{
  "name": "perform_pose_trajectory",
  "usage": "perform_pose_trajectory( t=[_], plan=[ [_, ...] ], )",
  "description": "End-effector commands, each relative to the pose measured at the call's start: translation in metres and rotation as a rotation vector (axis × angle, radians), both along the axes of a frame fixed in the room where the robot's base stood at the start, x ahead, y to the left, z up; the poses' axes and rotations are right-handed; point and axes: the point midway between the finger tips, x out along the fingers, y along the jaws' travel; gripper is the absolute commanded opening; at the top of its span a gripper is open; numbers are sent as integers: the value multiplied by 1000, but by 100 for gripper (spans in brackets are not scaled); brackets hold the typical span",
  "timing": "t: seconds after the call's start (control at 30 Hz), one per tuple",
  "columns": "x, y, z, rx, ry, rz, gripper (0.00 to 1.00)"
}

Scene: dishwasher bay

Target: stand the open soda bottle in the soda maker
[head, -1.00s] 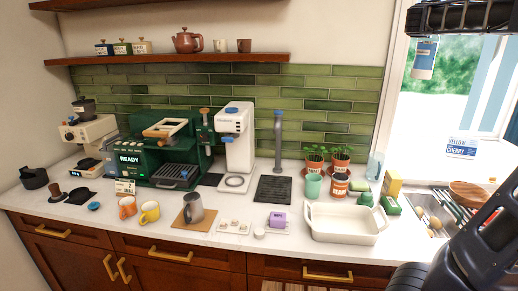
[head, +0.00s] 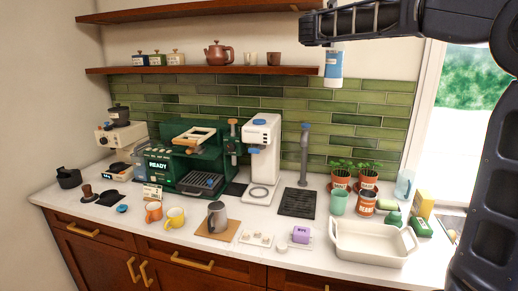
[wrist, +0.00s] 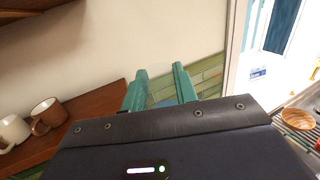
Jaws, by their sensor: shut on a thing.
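The held soda bottle (head: 333,65) has a blue-and-white label and hangs upright below my gripper (head: 333,41), high above the counter. In the wrist view, the teal fingers of my gripper (wrist: 160,80) are closed around a pale, see-through part of the bottle (wrist: 165,90). Its mouth is hidden by the gripper. The soda maker (head: 263,135) is a white upright machine with a blue top, standing right of the green coffee machine. A round pad (head: 260,194) lies at its foot and looks empty. In the head view, the bottle is right of the soda maker and higher.
A wooden shelf (head: 200,70) ends close to the bottle in the picture. A tall grey tap-like post (head: 304,155) stands right of the soda maker. Potted plants (head: 341,175), a white baking dish (head: 372,245) and another clear bottle (head: 404,184) stand further right.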

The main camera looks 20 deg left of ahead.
Motion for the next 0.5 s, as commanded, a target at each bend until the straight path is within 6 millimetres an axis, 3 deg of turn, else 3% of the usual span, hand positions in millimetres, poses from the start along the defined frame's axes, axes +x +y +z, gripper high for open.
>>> perform_pose_trajectory(
  t=[0.03,0.1,0.5],
  plan=[
    [-5,25,-6,-3,0,14,0],
    [-11,53,-13,-3,1,27,0],
    [-63,209,-77,-2,6,92,0]
  ],
)
